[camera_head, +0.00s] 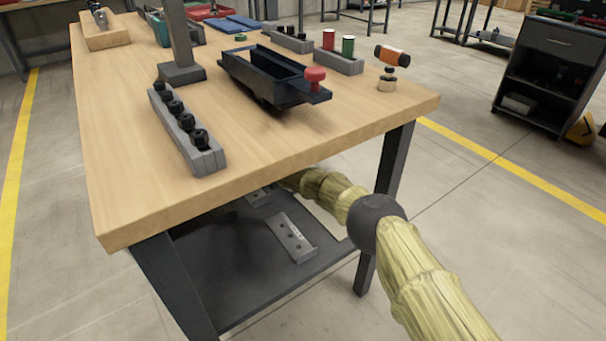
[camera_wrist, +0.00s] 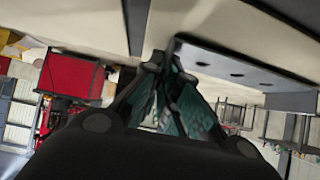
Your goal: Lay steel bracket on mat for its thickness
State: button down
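A grey steel bracket (camera_head: 292,238) with a row of holes lies on the dark lower shelf in the head view. A grey plate with dark holes (camera_wrist: 240,68) shows in the wrist view just right of my fingertips; I cannot tell if they touch it. My gripper (camera_wrist: 164,68) has dark fingers with teal inner faces, and their tips appear close together. Whether something is between them is unclear. In the head view the tabletop hides my gripper, with my arm reaching underneath. A flat blue piece (camera_head: 235,24) at the table's back may be a mat.
The wooden table (camera_head: 120,180) holds a grey block with black knobs (camera_head: 187,128), a dark tray fixture (camera_head: 262,75), and red and green cylinders (camera_head: 348,46). A table leg (camera_head: 395,160) stands close to my arm. The lower shelf (camera_head: 215,270) has free room near its front.

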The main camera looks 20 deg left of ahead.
jog(key=shift+f, duration=0.1)
jog(key=c, duration=1.6)
grip_release()
jog(key=shift+c, duration=0.2)
jog(key=shift+s+a+r, duration=0.2)
jog(key=shift+r, duration=0.2)
jog(key=p+v, duration=0.3)
jog(key=v, duration=0.8)
jog(key=shift+s+a, duration=0.1)
